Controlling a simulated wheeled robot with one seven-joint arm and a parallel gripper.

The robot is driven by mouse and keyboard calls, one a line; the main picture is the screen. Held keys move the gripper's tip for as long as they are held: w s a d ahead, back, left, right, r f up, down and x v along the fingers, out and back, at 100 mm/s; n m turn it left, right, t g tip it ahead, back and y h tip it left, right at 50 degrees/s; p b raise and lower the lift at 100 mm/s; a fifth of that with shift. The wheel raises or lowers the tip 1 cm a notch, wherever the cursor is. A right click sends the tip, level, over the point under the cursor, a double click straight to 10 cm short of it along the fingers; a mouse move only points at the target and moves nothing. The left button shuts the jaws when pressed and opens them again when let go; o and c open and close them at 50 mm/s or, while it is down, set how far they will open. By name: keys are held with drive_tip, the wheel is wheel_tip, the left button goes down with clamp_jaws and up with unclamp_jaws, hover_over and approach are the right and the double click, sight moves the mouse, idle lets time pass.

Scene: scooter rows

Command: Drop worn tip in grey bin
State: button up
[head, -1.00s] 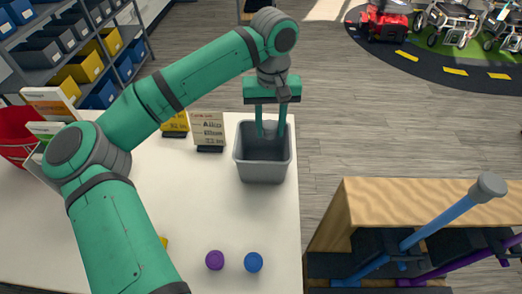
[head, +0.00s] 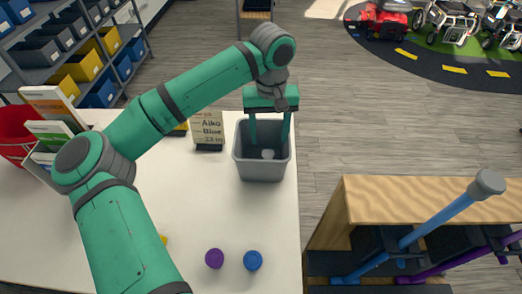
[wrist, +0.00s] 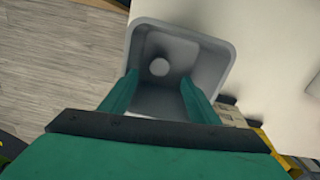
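The grey bin (head: 263,171) stands on the white table near its right edge, and it also shows in the wrist view (wrist: 215,52). The worn tip (head: 268,154), a small round light grey piece, is inside the bin, and it shows in the wrist view (wrist: 159,67) too. I cannot tell for sure whether it rests on the bin floor. My gripper (head: 269,140) points down into the bin mouth. Its fingers are spread apart, with the tip below and clear of both.
A purple cap (head: 214,258) and a blue cap (head: 253,260) lie on the table in front of the bin. A card sign (head: 207,127) stands left of the bin. A wooden rack (head: 420,193) with a blue grey-tipped crutch (head: 440,220) stands right, across a floor gap.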

wheel_tip(320, 180, up, 11)
idle(0.7)
drive_tip(key=shift+f, duration=0.15)
